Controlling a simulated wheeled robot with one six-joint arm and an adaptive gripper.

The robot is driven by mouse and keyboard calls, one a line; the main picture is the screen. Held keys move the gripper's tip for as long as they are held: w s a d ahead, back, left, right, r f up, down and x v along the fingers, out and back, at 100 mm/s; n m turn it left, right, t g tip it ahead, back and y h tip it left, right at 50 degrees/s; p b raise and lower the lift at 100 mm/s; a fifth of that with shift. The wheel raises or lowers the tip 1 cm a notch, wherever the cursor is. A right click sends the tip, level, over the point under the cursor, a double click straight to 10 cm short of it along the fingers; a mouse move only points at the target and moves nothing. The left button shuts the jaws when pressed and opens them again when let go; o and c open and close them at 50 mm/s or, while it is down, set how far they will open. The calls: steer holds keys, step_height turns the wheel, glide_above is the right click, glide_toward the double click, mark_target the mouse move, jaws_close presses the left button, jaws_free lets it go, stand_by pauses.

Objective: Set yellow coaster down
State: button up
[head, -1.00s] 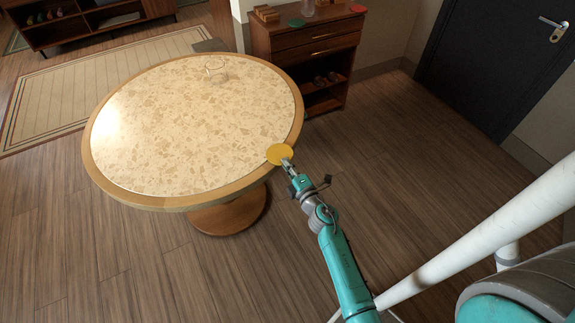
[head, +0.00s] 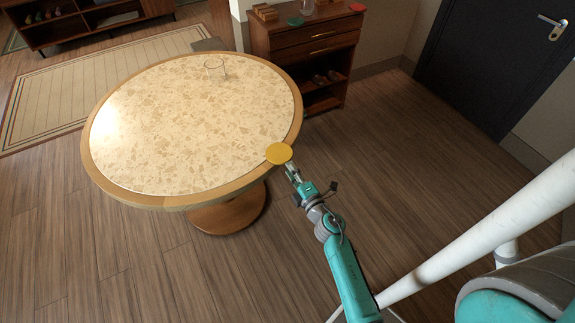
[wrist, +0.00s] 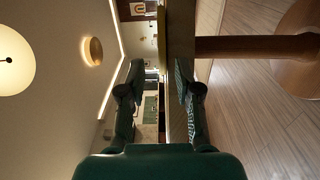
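The yellow coaster (head: 279,153) lies flat on the wooden rim of the round table (head: 150,200), at its near right side. Its outer part reaches to the table's edge and may overhang slightly. In the wrist view the coaster shows edge-on as a thin yellow strip (wrist: 161,28) along the tabletop.
A clear glass (head: 216,68) stands at the table's far side. A wooden cabinet (head: 305,42) behind holds a green disc (head: 295,22) and a red disc (head: 357,8). A dark door (head: 490,65) is at right. The floor right of the table is clear.

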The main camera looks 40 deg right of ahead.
steer(key=s+a+r+m+y, duration=0.1)
steer(key=s+a+r+m, duration=0.15)
steer(key=s+a, duration=0.65)
steer(key=s+a+r+m+y, duration=0.1)
steer(key=s+a+m, duration=0.3)
steer(key=s+a, duration=0.5)
steer(key=s+a+r+m+g+y, duration=0.1)
steer(key=s+r+m, duration=0.3)
steer(key=s, duration=0.5)
steer(key=s+a+r+m+g+y, duration=0.1)
steer(key=s+a+r+m+y, duration=0.1)
steer(key=s+r, duration=0.4)
steer(key=s+a+m, duration=0.1)
steer(key=s+m, duration=0.1)
steer(key=s, duration=0.1)
steer(key=shift+a, duration=0.3)
steer(key=shift+s+r+g, duration=0.2)
steer(key=shift+g, duration=0.1)
jaws_close()
